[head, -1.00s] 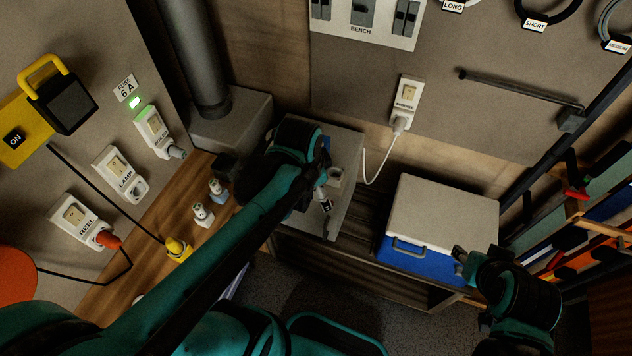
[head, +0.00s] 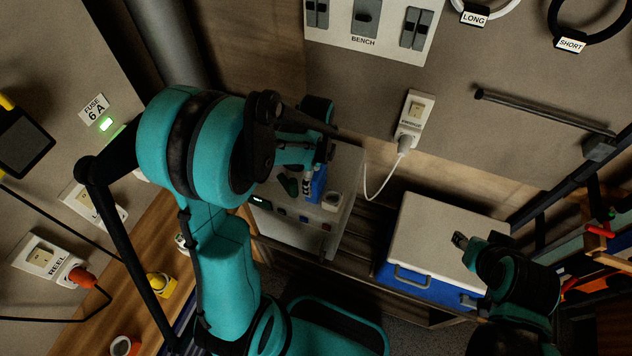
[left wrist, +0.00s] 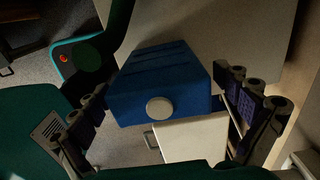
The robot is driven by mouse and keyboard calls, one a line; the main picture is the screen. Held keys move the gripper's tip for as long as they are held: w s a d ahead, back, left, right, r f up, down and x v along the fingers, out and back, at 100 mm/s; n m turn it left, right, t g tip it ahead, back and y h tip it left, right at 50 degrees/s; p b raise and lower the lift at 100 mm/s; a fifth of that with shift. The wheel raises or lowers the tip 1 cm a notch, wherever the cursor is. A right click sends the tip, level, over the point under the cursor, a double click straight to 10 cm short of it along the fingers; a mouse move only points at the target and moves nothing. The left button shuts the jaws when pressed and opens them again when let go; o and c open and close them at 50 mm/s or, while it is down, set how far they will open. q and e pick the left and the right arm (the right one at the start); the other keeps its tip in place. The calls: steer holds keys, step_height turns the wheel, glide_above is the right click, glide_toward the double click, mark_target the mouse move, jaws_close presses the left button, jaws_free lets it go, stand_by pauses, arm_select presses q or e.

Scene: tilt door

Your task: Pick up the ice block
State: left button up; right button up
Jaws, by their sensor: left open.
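The ice block (left wrist: 165,80) is a blue slab with a pale round cap facing the left wrist camera. In the head view the blue block (head: 317,185) shows partly behind my left gripper, over the grey unit's top. My left gripper (head: 308,168) is open there. In the left wrist view its fingers stand on both sides of the block, with the left fingers close to its edge; I cannot tell whether they touch. My right gripper (head: 466,242) is at the front right of the cool box; its jaw state is unclear.
A grey unit (head: 290,228) with buttons stands under the left gripper, with a small cup (head: 332,200) on top. The cool box (head: 440,235), white-lidded and shut, stands to the right. A white cable (head: 369,190) hangs from the wall socket (head: 413,118).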

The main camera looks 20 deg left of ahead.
arm_select(q)
step_height(320, 180, down, 2)
steer(key=shift+f, duration=0.15)
steer(key=c, duration=1.5)
steer(key=shift+c, duration=0.2)
